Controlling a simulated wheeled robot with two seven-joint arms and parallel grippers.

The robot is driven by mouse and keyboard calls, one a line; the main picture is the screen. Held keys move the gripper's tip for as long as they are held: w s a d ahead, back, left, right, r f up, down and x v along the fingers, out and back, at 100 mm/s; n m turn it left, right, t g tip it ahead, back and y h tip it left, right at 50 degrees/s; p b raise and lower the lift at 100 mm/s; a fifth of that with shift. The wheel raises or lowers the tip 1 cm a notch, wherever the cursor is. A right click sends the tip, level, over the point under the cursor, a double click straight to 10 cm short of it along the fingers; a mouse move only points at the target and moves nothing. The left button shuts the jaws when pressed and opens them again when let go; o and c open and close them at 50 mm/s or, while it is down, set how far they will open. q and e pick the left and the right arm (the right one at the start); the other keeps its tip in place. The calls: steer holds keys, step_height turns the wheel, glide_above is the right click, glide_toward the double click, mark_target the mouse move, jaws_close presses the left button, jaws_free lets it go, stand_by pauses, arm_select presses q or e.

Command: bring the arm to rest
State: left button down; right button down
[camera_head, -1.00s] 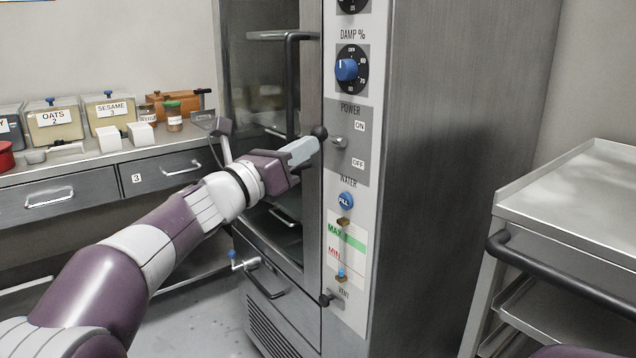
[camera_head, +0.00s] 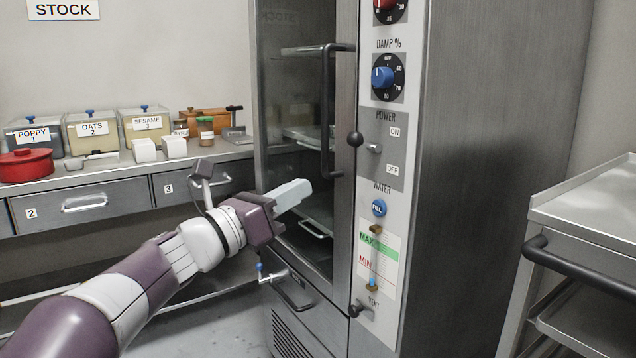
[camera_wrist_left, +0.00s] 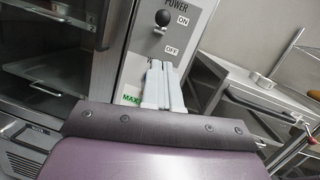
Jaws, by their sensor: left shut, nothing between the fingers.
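My left gripper (camera_head: 300,190) is shut and empty, with its pale fingers held in front of the oven's glass door (camera_head: 290,130). It is below and left of the black-knobbed power lever (camera_head: 355,139), apart from it. In the left wrist view the shut fingers (camera_wrist_left: 163,75) point at the control panel, below the lever's black knob (camera_wrist_left: 163,18). My left arm reaches in from the lower left. My right gripper is not shown.
The oven's door handle (camera_head: 327,110) stands out close to the fingers. A counter (camera_head: 110,172) with labelled bins and a red pot (camera_head: 26,166) is at left. A steel trolley (camera_head: 590,205) with a dark handle stands at right.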

arm_select(q)
steer(key=shift+v, duration=1.1)
steer(key=shift+r, duration=0.1)
